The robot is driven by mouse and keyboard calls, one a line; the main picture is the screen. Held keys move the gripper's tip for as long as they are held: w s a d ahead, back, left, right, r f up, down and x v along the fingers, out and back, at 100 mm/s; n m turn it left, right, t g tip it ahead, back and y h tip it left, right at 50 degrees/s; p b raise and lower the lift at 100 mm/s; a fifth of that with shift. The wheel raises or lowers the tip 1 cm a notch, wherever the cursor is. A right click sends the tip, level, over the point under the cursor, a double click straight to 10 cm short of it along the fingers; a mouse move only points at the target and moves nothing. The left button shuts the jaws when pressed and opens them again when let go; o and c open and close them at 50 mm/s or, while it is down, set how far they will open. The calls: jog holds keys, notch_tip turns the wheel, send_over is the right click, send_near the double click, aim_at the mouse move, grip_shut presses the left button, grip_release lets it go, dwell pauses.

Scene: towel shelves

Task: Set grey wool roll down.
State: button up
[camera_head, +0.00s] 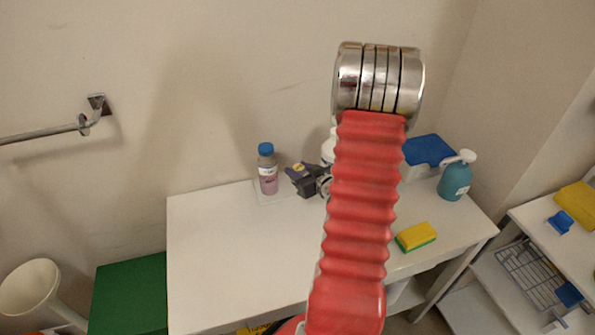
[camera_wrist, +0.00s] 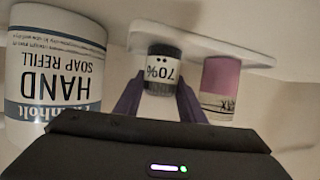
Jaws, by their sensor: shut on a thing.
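In the wrist view, a small dark grey cylinder with a pale band marked "70%" (camera_wrist: 162,72) sits between my purple fingers; it fits the grey wool roll. My gripper (camera_wrist: 160,92) is shut on it. In that view, which is upside down, the roll overlaps the edge of a white tray (camera_wrist: 205,42); I cannot tell whether it touches the tray. In the head view my gripper (camera_head: 302,178) is over the back of the white table (camera_head: 225,250), beside the tray (camera_head: 265,194). The held roll is hard to make out there.
A pink bottle with a blue cap (camera_head: 267,170) stands on the tray, close to the gripper. A white hand soap refill tub (camera_wrist: 55,75) is on its other side. A teal pump bottle (camera_head: 456,178) and yellow-green sponge (camera_head: 415,237) stand right. The table's left front is clear.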

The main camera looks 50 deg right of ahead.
jog(key=shift+f, duration=0.1)
jog(key=o, duration=1)
jog(key=shift+o, duration=0.2)
jog(key=shift+s+r, duration=0.35)
jog(key=shift+s, duration=0.1)
jog(key=v, duration=1.1)
jog(key=shift+a+r, duration=0.1)
